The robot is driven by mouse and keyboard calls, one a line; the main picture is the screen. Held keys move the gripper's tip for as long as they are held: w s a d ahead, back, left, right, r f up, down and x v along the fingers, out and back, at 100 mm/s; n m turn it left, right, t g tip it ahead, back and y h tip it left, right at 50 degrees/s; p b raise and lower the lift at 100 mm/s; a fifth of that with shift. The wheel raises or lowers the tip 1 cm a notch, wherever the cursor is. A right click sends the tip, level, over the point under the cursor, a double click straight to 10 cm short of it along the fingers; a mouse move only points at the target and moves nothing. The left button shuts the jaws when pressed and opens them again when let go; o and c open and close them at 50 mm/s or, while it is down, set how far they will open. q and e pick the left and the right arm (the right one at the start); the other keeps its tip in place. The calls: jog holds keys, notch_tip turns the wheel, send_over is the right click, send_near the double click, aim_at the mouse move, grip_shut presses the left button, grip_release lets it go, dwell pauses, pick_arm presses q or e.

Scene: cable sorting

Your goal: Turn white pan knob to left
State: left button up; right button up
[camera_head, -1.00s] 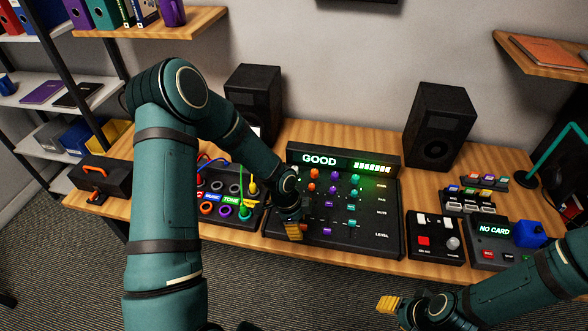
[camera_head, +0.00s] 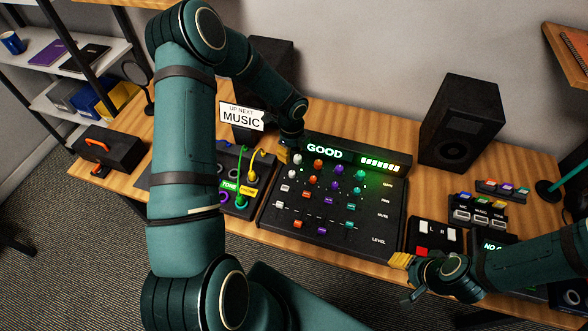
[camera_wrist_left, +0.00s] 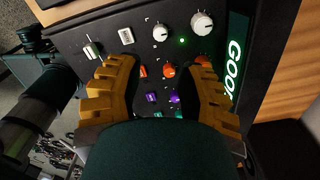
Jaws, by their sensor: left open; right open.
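The white pan knob (camera_head: 292,173) is the second white knob down in the left column of the black mixer panel (camera_head: 376,236). In the left wrist view it is the smaller white knob (camera_wrist_left: 160,32), between the larger white gain knob (camera_wrist_left: 202,24) and a white mute button (camera_wrist_left: 126,36). My left gripper (camera_head: 284,155) is over the panel's upper left corner. In the left wrist view its yellow fingers (camera_wrist_left: 161,68) are apart and empty, with the pan knob beyond the gap between their tips. My right gripper (camera_head: 402,262) is open near the table's front edge, right of the panel.
The GOOD display (camera_head: 345,154) stands along the panel's back edge. Orange, purple and green knobs sit beside the white column. A cable patch box (camera_head: 237,205) is left of the panel. A MUSIC sign (camera_head: 241,117) and speaker (camera_head: 462,122) stand behind.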

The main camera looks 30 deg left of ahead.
aim_at(292, 172)
pick_arm(q)
notch_tip(292, 172, down, 11)
jog(key=shift+f, duration=0.2)
dwell(0.3)
grip_shut()
